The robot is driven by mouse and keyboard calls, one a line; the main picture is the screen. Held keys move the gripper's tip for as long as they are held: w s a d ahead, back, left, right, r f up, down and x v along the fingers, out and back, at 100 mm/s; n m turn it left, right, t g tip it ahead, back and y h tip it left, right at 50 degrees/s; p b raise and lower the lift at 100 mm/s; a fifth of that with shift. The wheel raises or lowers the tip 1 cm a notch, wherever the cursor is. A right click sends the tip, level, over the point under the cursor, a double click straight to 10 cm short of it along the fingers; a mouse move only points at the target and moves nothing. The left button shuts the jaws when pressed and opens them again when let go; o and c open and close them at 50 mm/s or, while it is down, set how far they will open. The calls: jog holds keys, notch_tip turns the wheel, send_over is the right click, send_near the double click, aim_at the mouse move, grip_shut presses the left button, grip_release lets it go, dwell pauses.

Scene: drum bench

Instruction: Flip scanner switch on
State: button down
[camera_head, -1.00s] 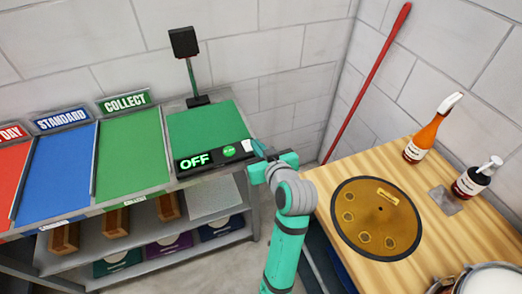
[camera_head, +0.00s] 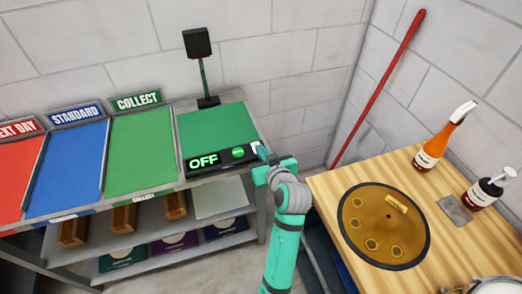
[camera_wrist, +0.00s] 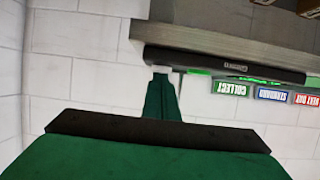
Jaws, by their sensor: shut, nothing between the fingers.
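The scanner's black front bar (camera_head: 222,162) runs along the front of a green panel (camera_head: 218,127). Its display (camera_head: 203,160) reads "OFF" in green, with a green oval (camera_head: 238,152) beside it. A small white piece, seemingly the switch (camera_head: 256,147), sits at the bar's right end. My teal gripper (camera_head: 262,152) is shut and empty right at that end; I cannot tell whether it touches the switch. In the wrist view the closed fingers (camera_wrist: 162,92) point at the end of the black bar (camera_wrist: 222,65), with a white bit at their tips.
A black scanner head on a post (camera_head: 197,42) stands behind the panel. Blue (camera_head: 68,165) and green (camera_head: 140,150) sloped bays lie to the left. A wooden bench (camera_head: 330,190) with a gold drum (camera_head: 384,226) and bottles (camera_head: 436,145) is at right. A red pole (camera_head: 378,90) leans in the corner.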

jog(key=shift+s+d+f, duration=0.1)
jog(key=shift+f, duration=0.25)
jog(key=shift+r, duration=0.15)
jog(key=shift+w+r, duration=0.2)
jog(key=shift+r, duration=0.45)
jog(key=shift+d, duration=0.1)
jog(key=shift+s, duration=0.1)
